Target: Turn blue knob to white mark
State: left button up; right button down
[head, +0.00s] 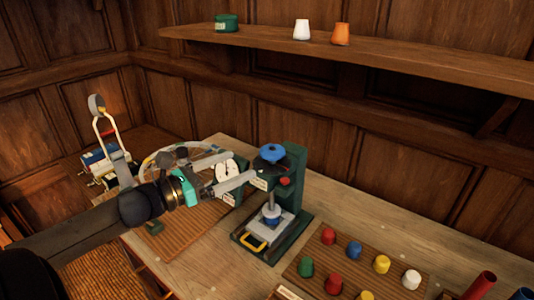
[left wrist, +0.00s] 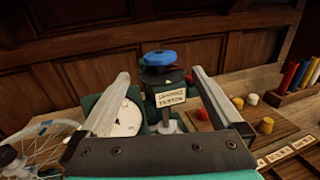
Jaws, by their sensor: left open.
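The blue knob (head: 271,152) sits on a black collar at the top of a green stand (head: 292,160). It also shows in the left wrist view (left wrist: 158,58), beyond a small printed label. My left gripper (head: 244,165) is open and empty, just left of the knob in the head view. In the left wrist view its fingertips (left wrist: 159,75) are spread to either side of the knob, which appears beyond them; I see no contact. My right gripper is not in view.
A red button (head: 285,181) is on the stand. A white disc with dark marks (head: 228,167) stands behind my gripper. A wooden board (head: 345,286) with several coloured pegs lies to the right. A shelf (head: 390,58) with cups is above.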

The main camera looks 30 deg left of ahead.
aim_at(262, 154)
pick_arm(q)
jog(key=x, duration=0.3)
jog(key=shift+x, duration=3.3)
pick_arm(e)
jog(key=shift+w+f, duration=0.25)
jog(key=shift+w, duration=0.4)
pick_arm(q)
jog(key=shift+a+f, duration=0.1)
jog(key=c, duration=1.2)
jog(key=shift+c, duration=0.2)
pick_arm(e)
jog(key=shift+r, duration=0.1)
